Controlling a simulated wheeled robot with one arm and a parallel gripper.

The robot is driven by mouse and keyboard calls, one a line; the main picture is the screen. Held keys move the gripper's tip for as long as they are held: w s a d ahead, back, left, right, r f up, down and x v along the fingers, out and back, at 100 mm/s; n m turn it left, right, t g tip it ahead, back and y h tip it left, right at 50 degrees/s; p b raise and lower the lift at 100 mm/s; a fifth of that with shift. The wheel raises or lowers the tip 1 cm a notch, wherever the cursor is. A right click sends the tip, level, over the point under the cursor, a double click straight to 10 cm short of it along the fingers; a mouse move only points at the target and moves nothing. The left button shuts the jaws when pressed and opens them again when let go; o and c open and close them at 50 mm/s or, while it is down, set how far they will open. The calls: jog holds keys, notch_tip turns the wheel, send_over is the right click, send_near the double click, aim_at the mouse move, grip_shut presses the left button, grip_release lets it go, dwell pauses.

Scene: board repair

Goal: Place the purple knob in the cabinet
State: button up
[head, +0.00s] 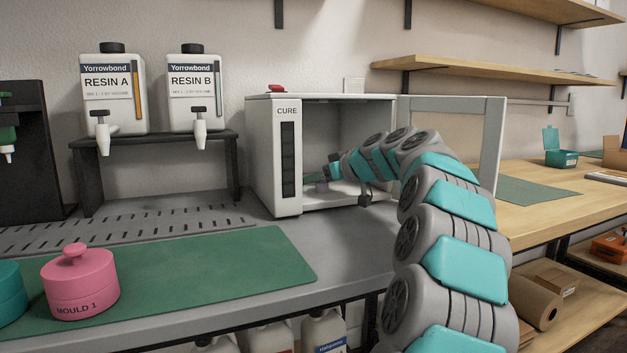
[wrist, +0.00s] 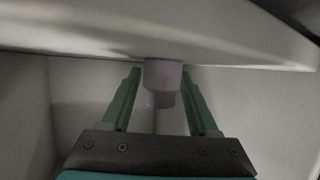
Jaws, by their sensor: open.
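The white cabinet marked CURE (head: 286,205) stands on the bench with its door (head: 492,140) open to the right. My arm reaches in through its front. The small purple knob (head: 321,187) is inside, low down near the left wall, and seems to stand on the cabinet floor. In the wrist view the knob (wrist: 163,74) shows greyish purple, with its wide end against a pale surface. My gripper (head: 322,177) is open, with its green fingers (wrist: 161,80) one on either side of the knob. A gap shows beside the left finger; contact on the right is unclear.
A pink MOULD 1 pot (head: 80,284) and part of a teal pot (head: 9,290) are on the green mat (head: 220,270). Resin A (head: 113,95) and Resin B (head: 194,95) bottles stand on a black rack. The cabinet walls and roof are close around my gripper.

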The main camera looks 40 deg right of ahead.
jog(key=v, duration=1.2)
jog(key=shift+r, duration=0.15)
